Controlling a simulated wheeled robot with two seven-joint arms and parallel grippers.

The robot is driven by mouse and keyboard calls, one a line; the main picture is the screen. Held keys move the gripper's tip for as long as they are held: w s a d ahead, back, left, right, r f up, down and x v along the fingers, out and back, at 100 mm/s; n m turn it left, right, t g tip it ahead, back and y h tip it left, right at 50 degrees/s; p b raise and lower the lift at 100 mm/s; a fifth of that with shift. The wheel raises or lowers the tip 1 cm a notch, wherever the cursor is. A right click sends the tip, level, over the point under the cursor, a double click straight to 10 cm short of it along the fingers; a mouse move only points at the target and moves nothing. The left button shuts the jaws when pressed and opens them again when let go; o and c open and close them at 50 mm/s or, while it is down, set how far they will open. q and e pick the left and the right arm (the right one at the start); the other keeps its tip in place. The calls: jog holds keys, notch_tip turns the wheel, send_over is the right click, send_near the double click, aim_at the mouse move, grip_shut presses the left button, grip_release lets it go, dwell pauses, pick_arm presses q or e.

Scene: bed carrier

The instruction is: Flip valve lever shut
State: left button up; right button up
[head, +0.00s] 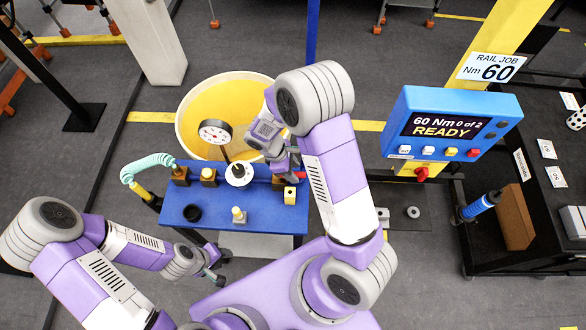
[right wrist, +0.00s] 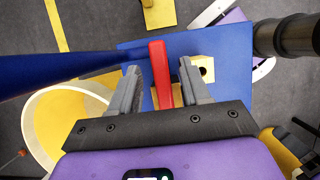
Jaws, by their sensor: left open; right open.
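The red valve lever (right wrist: 160,72) shows in the right wrist view as a straight bar over the blue bench (right wrist: 221,45). In the head view a small part of the red lever (head: 299,176) shows beside my right gripper (head: 288,168); the rest is hidden. My right gripper (right wrist: 160,82) is open, with one finger on each side of the lever and a visible gap to each. A brass-yellow block (right wrist: 206,68) sits just right of the right finger. My left gripper (head: 217,278) is open and empty, low in front of the bench (head: 215,222).
Fittings, a pressure gauge (head: 215,132) and a teal coiled hose (head: 147,165) are on or by the bench. A blue post (right wrist: 60,73) passes left of the lever. A yellow tub (head: 190,105) stands behind. A READY display (head: 450,122) is at right.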

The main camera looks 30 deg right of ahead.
jog(key=shift+d+f, duration=0.1)
jog(key=shift+f, duration=0.15)
jog(key=shift+s, duration=0.1)
grip_shut()
